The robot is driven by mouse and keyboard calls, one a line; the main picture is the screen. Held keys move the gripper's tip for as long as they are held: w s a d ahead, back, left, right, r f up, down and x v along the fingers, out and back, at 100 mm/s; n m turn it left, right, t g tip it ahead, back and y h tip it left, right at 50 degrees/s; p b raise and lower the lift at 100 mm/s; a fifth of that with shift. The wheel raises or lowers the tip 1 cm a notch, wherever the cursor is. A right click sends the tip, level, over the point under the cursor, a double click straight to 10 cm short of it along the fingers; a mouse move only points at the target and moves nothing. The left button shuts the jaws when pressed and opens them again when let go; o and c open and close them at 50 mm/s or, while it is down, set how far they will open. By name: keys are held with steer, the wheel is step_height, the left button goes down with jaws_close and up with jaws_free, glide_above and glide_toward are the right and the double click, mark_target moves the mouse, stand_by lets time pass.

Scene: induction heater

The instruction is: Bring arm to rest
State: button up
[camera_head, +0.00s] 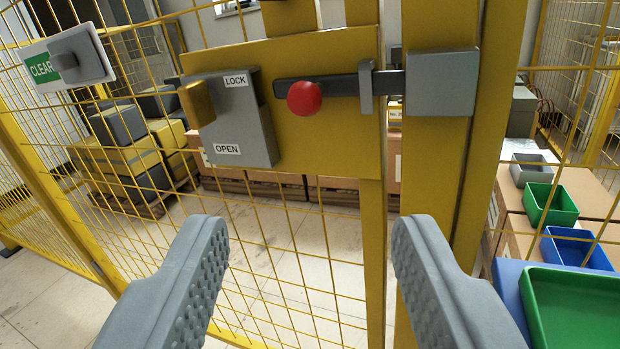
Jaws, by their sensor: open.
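My gripper (310,245) is open and empty, its two grey textured fingers spread wide at the bottom of the view. The fingers are in front of a yellow mesh gate (285,255) and appear apart from it. Above them is a yellow latch plate (335,140) with a grey lock box (232,122) marked LOCK and OPEN. A brass-coloured tab (197,103) is on the box's left side. A dark bolt (345,85) with a red knob (304,98) reaches right to a grey catch block (441,82) on the yellow post.
A green CLEAR sign with a grey switch (82,58) is on the mesh at upper left. Boxes on a pallet (140,145) stand behind the mesh. At right are a green tray (575,310), a blue bin (575,248) and a small green bin (550,204).

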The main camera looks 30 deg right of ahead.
steer(key=s+a+r+n+t+y, duration=0.1)
steer(key=s+a+r+n+y, duration=0.3)
steer(key=a+r, duration=0.5)
steer(key=s+a+r+n+t+y, duration=0.2)
steer(key=s+a+r+y, duration=0.3)
steer(key=a, duration=0.8)
steer(key=s+a+r+n+y, duration=0.1)
steer(key=s+a+r+n, duration=0.1)
steer(key=s+a, duration=0.3)
steer(key=s+r, duration=0.1)
steer(key=s, duration=0.3)
steer(key=shift+s+a+g, duration=0.25)
steer(key=shift+a+g, duration=0.05)
steer(key=shift+a, duration=0.05)
